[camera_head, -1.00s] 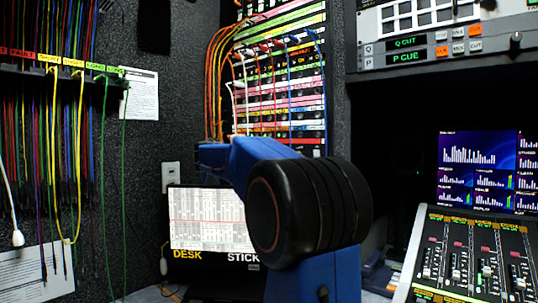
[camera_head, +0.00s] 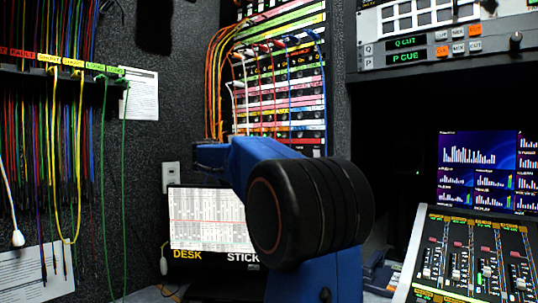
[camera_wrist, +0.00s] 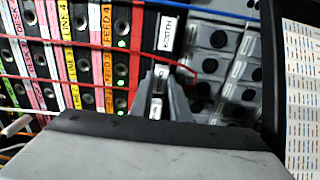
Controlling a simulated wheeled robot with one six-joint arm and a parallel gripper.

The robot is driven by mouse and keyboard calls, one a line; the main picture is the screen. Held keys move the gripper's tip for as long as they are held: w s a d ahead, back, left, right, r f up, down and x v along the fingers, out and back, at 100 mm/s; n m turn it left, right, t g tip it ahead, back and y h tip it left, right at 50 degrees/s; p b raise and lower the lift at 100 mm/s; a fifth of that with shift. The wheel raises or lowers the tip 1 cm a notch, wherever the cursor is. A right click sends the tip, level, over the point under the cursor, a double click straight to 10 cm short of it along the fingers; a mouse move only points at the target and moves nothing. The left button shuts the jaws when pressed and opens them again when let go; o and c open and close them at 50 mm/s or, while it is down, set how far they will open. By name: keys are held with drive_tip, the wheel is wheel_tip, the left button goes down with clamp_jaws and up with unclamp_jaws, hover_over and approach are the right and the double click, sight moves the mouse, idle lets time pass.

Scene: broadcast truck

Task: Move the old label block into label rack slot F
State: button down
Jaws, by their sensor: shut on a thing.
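My gripper (camera_wrist: 161,79) shows in the wrist view, its two grey fingers closed on a small dark block with white label faces (camera_wrist: 156,107), which I take for the old label block. Most of the block is hidden by the fingers. It is in front of a rack with colored label strips (camera_wrist: 80,45). To the right is a grey section with dark round openings and pale tags (camera_wrist: 220,65). I cannot tell which place is slot F, nor whether the block touches the rack. In the head view my arm hides the gripper.
Red cables (camera_wrist: 100,83) and a blue cable (camera_wrist: 215,11) cross the rack face close to the fingers. In the head view, patch cords (camera_head: 215,70) loop over the rack (camera_head: 285,85). A monitor (camera_head: 210,218) stands below, and a mixing console (camera_head: 475,255) at right.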

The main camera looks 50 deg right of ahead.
drive_tip(key=shift+s+a, duration=0.15)
drive_tip(key=shift+a, duration=1.2)
drive_tip(key=shift+s+a, duration=0.1)
drive_tip(key=shift+a, duration=1.2)
drive_tip(key=shift+a, duration=0.1)
drive_tip(key=a, duration=0.2)
drive_tip(key=shift+s+a, duration=0.1)
drive_tip(key=shift+a, duration=0.3)
drive_tip(key=shift+s, duration=0.1)
